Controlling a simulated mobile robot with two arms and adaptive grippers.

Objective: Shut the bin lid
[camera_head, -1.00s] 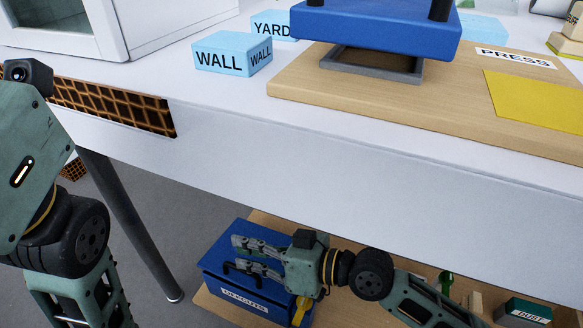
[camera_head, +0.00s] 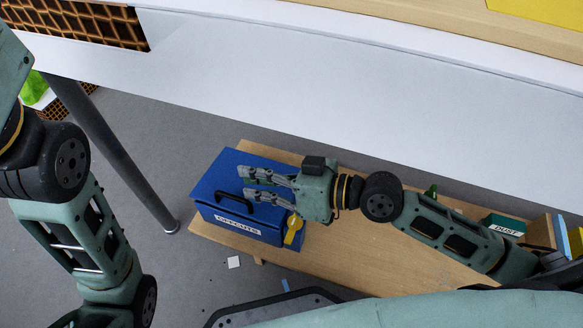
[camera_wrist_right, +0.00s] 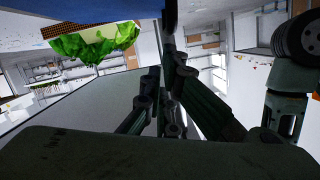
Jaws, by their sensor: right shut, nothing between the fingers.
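The blue bin (camera_head: 240,226), with an OFFCUTS label on its front, stands on the low wooden shelf under the table. Its blue lid (camera_head: 222,176) has a black handle (camera_head: 262,197) near the front edge and lies down over the box. I cannot tell whether a small gap is left under it. My right gripper (camera_head: 244,183) is shut and empty, over the lid just behind the handle, and hides part of the lid. I cannot tell whether it touches it. In the right wrist view, its fingers (camera_wrist_right: 165,80) reach toward a blue surface at the top edge. My left gripper is out of view.
A yellow part (camera_head: 293,231) is at the bin's right front corner. A green DUST box (camera_head: 503,226) stands on the shelf (camera_head: 350,255) at right. The white table edge (camera_head: 330,90) hangs above my right arm. A dark table leg (camera_head: 120,155) stands left of the bin.

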